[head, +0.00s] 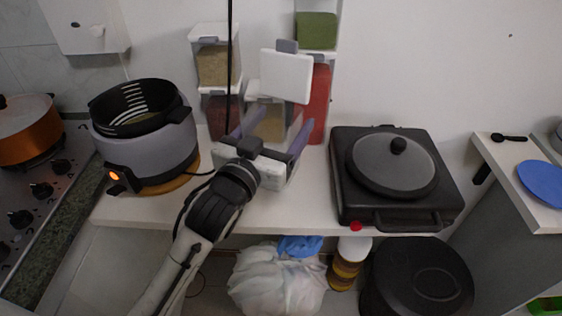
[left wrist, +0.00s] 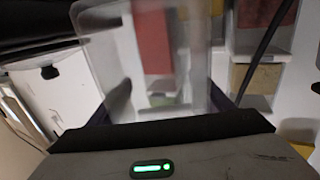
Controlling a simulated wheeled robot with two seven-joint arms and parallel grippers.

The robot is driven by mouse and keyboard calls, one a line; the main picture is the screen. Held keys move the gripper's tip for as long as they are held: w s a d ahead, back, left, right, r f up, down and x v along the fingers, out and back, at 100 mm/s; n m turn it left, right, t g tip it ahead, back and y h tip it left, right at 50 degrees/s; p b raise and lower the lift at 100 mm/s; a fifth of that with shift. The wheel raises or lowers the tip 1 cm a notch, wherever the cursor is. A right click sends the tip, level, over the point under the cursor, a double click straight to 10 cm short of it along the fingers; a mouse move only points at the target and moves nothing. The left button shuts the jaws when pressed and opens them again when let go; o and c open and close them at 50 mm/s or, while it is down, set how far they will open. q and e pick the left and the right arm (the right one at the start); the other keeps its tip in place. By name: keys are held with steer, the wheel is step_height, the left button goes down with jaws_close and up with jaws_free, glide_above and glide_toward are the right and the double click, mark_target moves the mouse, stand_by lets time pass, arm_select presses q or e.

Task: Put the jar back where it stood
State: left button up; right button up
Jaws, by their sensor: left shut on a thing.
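My left gripper (head: 264,142) is shut on a clear jar (head: 270,124) in front of the stacked spice dispensers. The jar is see-through, with a white lid (head: 286,75) that appears raised above it. In the left wrist view the clear jar (left wrist: 145,60) fills the space between the fingers. Behind it stand a dispenser with red contents (head: 319,104), one with green contents (head: 316,31) and one with tan contents (head: 213,66). The jar's base is hidden by my gripper, so I cannot tell whether it touches the counter. My right gripper is not in view.
A grey air fryer (head: 145,140) stands left of my arm on the white counter (head: 262,210). A black electric grill with a lidded pan (head: 393,165) stands to the right. A black cable hangs down beside the dispensers. Some counter between gripper and grill is clear.

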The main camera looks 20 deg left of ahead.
arm_select(q)
steer(key=f, duration=0.2)
steer(key=shift+s+f, duration=0.2)
steer(key=shift+f, duration=0.15)
step_height(320, 180, down, 4)
steer(key=shift+b, duration=0.35)
steer(key=shift+f, duration=0.15)
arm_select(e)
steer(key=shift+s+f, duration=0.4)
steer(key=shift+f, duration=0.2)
arm_select(q)
steer(key=shift+f, duration=0.15)
steer(key=o, duration=1.3)
steer(key=shift+o, duration=0.2)
